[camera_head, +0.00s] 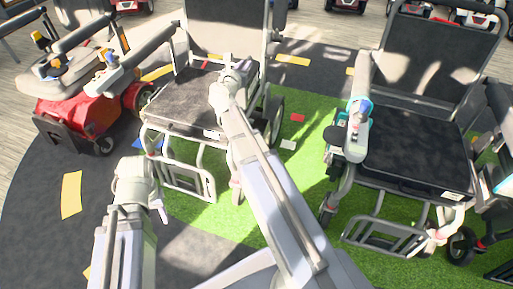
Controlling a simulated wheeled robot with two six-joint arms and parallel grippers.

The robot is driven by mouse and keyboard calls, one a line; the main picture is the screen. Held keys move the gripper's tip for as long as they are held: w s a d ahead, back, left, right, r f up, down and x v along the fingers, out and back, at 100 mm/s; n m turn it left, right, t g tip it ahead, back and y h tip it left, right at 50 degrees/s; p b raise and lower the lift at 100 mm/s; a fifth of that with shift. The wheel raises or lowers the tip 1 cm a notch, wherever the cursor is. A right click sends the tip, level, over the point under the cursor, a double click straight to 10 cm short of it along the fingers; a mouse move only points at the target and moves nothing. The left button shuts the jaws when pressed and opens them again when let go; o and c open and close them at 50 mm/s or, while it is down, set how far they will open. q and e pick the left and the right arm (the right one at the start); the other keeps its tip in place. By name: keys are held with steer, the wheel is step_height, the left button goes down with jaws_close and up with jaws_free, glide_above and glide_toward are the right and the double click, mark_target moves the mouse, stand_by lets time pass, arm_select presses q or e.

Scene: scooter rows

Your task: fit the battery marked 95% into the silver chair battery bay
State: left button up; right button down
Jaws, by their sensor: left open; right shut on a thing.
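The silver chair (180,107), with a pale frame and dark seat, stands left of centre. My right arm reaches up across it. My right gripper (238,68) is at the chair's right side, by the armrest and backrest. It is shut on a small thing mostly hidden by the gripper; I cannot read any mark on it. The battery bay cannot be made out behind my arm. My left gripper (159,208) is open, low in front of the chair and apart from it. No 95% label is readable.
A dark chair (415,150) with a joystick armrest stands at the right on green flooring (300,150). A red scooter (75,112) is at the left. More scooters line the back. Grey floor with yellow marks (71,195) is clear at the lower left.

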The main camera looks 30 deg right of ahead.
mark_target(255, 82)
steer(key=shift+h, duration=0.3)
steer(key=d+f+b, duration=0.1)
steer(key=f+b, duration=0.1)
steer(key=s+d+f+b, duration=0.1)
steer(key=f, duration=0.1)
steer(key=s+d+f+b, duration=0.1)
steer(key=f+b, duration=0.1)
steer(key=f, duration=0.1)
steer(key=shift+d+b, duration=0.1)
steer(key=shift+b, duration=0.2)
steer(key=shift+f, duration=0.1)
step_height(255, 82, down, 14)
steer(key=b, duration=1.4)
step_height(255, 82, down, 4)
steer(key=b, duration=0.4)
steer(key=shift+f+m+b, duration=0.3)
steer(key=shift+b, duration=0.25)
